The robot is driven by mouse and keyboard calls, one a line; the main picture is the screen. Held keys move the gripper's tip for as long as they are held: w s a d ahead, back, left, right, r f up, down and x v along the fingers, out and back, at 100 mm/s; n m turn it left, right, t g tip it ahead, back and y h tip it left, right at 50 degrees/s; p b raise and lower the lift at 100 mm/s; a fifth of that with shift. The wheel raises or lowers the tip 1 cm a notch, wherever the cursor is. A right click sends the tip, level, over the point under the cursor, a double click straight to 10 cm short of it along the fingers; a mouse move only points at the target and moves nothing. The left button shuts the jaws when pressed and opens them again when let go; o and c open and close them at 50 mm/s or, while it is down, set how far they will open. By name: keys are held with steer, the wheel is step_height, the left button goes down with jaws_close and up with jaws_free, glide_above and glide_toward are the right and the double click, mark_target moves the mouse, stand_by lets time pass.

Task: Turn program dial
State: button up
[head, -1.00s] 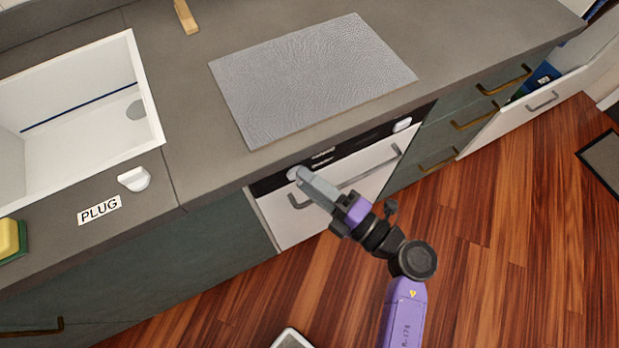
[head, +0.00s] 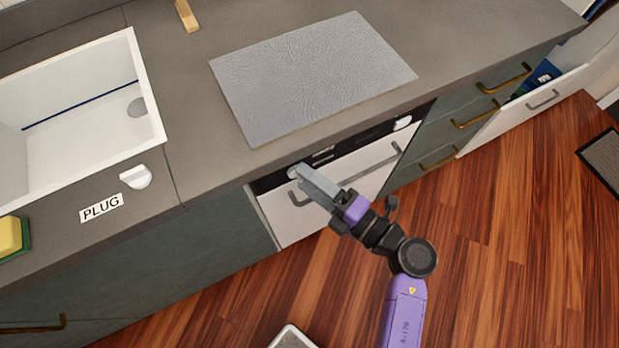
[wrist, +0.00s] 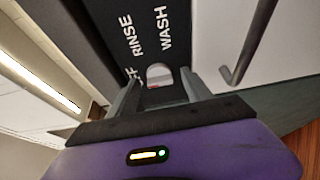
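The program dial (head: 293,172) is a small pale knob at the left end of the dishwasher's black control panel (head: 352,147). In the wrist view, the dial (wrist: 159,76) has a reddish mark and sits between my fingertips. The labels "RINSE" and "WASH" are beside it, and a third label ending in "F" is partly hidden. My gripper (head: 303,172) reaches the dial from the front. In the wrist view, my gripper's fingers (wrist: 160,86) stand apart, one on each side of the dial, with small gaps showing. Contact cannot be told.
A grey bar handle (head: 350,178) crosses the white front just below the panel, close to my gripper. Another white knob (head: 402,122) is at the panel's right end. The countertop (head: 205,140) overhangs above. An open drawer (head: 545,98) juts out at right.

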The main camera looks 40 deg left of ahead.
steer(key=d, duration=0.8)
steer(key=shift+a, duration=0.1)
stand_by(0.4)
steer(key=w+d+r+m+t+y, duration=0.25)
steer(key=w+r+m+t, duration=0.3)
steer(key=r, duration=0.35)
steer(key=s+d+r+m+t+h, duration=0.1)
steer(key=d+r+m+t+h, duration=0.15)
steer(key=d+m+t, duration=0.35)
steer(key=s+d+r+m+t+h, duration=0.2)
steer(key=d+m+t+h, duration=0.1)
steer(key=d+m+t, duration=0.3)
steer(key=s+d+m+t+h, duration=0.2)
steer(key=s+d+m+h, duration=0.4)
steer(key=d+m+h, duration=0.5)
steer(key=s+d+f+m+g+h, duration=0.1)
steer(key=s+d+m+g+h, duration=0.1)
steer(key=s+m, duration=0.2)
steer(key=s+d+f+m+g+h+p, duration=0.1)
steer(key=s+d+f+m+g+h, duration=0.1)
steer(key=s, duration=0.8)
steer(key=shift+s+d+m+g+p, duration=0.35)
steer(key=shift+d+m, duration=0.3)
steer(key=shift+m, duration=0.2)
